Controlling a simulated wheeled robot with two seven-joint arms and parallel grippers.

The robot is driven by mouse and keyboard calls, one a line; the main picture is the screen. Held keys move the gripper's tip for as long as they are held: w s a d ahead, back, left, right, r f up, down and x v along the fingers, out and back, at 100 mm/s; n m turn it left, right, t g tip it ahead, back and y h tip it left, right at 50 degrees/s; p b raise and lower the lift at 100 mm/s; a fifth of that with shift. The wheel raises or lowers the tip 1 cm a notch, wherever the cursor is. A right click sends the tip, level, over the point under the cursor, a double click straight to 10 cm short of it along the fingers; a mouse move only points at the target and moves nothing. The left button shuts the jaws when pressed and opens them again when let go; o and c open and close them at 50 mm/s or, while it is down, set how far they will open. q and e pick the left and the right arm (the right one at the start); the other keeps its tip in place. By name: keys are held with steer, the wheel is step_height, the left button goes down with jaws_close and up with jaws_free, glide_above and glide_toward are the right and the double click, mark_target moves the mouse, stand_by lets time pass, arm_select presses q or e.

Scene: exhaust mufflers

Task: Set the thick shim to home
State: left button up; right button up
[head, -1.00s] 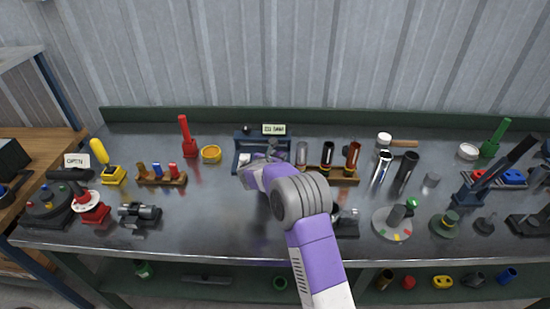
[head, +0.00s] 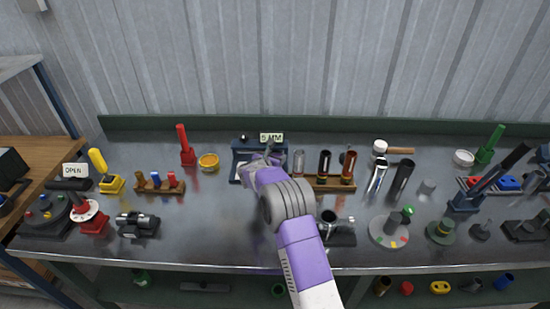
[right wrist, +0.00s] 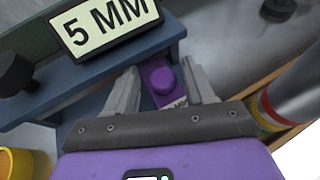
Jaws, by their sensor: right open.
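A blue fixture (head: 236,165) stands at the back middle of the bench, with a sign (head: 271,138) reading "5 MM" on top. The sign is large in the right wrist view (right wrist: 102,22). My right gripper (head: 264,158) is over the fixture. In the right wrist view its two fingers are apart, one on each side of a purple piece with a round knob (right wrist: 162,78). The piece bears a pale label, mostly hidden. I cannot tell whether the fingers touch it, or whether it is the thick shim. My left gripper is out of view.
A wooden rack (head: 320,184) with several upright tubes stands just right of the fixture. A yellow-orange ring-shaped cup (head: 209,162) is on its left. A dark knob (right wrist: 14,72) is on the fixture's left side.

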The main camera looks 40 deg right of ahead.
steer(key=shift+a, duration=0.1)
steer(key=v, duration=0.7)
steer(key=shift+s+a+r+p, duration=0.15)
steer(key=shift+r+p, duration=0.05)
steer(key=shift+p, duration=0.2)
